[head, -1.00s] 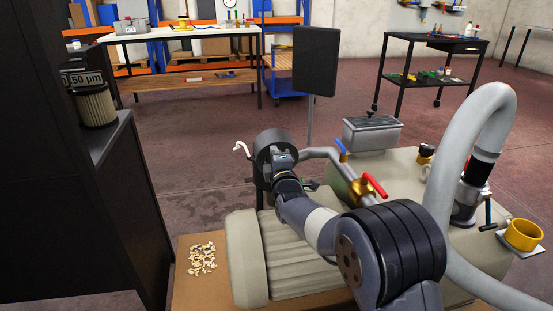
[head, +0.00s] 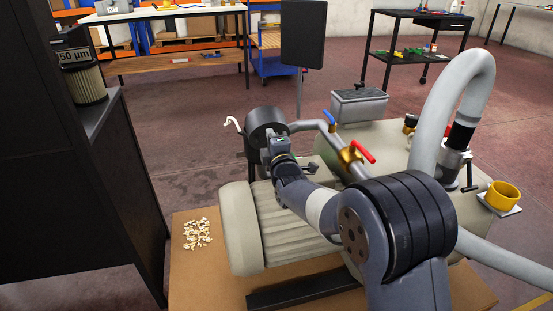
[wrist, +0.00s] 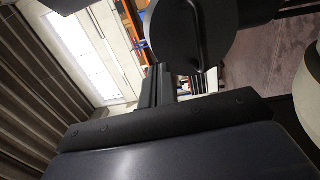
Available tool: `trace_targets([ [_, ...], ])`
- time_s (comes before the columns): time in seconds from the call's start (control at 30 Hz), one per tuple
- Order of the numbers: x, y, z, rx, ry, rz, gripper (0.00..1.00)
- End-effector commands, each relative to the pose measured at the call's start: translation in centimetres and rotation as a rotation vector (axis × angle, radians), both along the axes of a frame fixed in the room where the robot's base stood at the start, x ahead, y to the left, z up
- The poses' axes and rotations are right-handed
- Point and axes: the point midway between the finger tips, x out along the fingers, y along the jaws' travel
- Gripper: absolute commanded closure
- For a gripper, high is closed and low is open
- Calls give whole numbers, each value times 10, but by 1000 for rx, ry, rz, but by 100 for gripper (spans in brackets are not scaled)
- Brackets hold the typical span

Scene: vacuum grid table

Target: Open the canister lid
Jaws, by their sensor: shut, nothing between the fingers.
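The canister (head: 264,121) is a dark grey cylinder at the end of a grey pipe, left of the middle in the head view. The round dark disc at the top of the wrist view (wrist: 190,35) seems to be its lid; I cannot tell whether it is lifted from the canister. My gripper (head: 276,143) is right in front of the canister and overlaps its near side in the head view. Its dark fingers (wrist: 165,85) point toward the disc in the wrist view, shut and empty. Whether the fingertips touch the disc is unclear. My arm hides part of the pump below.
A beige ribbed pump body (head: 285,235) lies under my arm. A pipe with red (head: 362,151) and blue (head: 329,117) valve handles runs beside it. A thick grey hose (head: 478,85) arches at right. A dark cabinet (head: 75,190) stands at left.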

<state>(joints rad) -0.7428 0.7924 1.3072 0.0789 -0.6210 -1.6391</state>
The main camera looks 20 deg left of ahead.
Motion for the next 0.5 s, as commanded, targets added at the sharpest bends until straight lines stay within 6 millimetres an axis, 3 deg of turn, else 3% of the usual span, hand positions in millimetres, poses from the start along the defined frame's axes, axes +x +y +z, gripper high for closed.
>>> trace_targets([
  [0.5, -54, -45, -6, 1, -1, 1, 100],
])
